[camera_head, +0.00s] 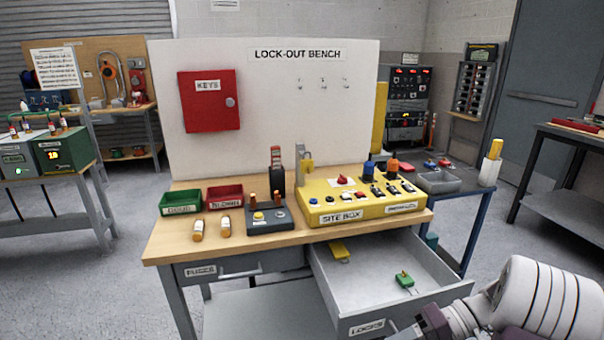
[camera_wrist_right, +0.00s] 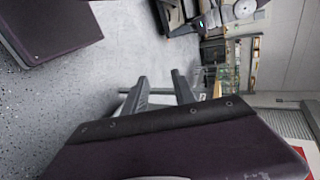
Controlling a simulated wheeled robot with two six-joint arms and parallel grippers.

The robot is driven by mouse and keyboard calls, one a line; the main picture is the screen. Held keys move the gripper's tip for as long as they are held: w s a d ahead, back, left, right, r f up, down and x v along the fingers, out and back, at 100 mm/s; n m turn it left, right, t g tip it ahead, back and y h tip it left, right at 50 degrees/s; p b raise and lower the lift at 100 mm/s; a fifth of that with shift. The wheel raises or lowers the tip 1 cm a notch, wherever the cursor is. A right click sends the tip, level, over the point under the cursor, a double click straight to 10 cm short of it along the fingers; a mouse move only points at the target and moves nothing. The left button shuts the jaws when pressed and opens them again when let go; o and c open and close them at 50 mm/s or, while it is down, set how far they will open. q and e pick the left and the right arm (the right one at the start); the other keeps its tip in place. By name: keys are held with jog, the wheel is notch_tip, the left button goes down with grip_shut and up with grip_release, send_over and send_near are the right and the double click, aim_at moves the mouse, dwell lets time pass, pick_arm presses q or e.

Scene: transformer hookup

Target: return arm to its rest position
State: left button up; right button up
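My right arm (camera_head: 535,300) comes in at the lower right of the head view, in front of the bench and close to the open drawer's front corner. In the right wrist view, the two fingers of my right gripper (camera_wrist_right: 160,78) stand apart with nothing between them. Grey floor shows beyond them. My left arm and left gripper are not in view.
The open drawer (camera_head: 360,300) juts out from the bench (camera_head: 165,247), holding a yellow item (camera_head: 340,253) and a green item (camera_head: 404,281). The yellow site box (camera_head: 330,208) stands on the bench. A side table (camera_head: 568,150) is at right.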

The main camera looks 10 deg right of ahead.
jog(key=s+a+f+n+g+h, duration=0.45)
jog(key=s+a+f+h, duration=0.25)
jog(key=a+h, duration=0.25)
jog(key=w+d+f+m+t+h, duration=0.3)
jog(key=w+d+f+t, duration=0.1)
jog(key=w+t, duration=0.1)
notch_tip(320, 180, up, 23)
jog(key=p, duration=2.2)
jog(key=shift+d+f+m+p, duration=0.15)
jog(key=shift+f+m+p, duration=0.05)
jog(key=shift+m+p, duration=0.2)
jog(key=shift+w, duration=0.1)
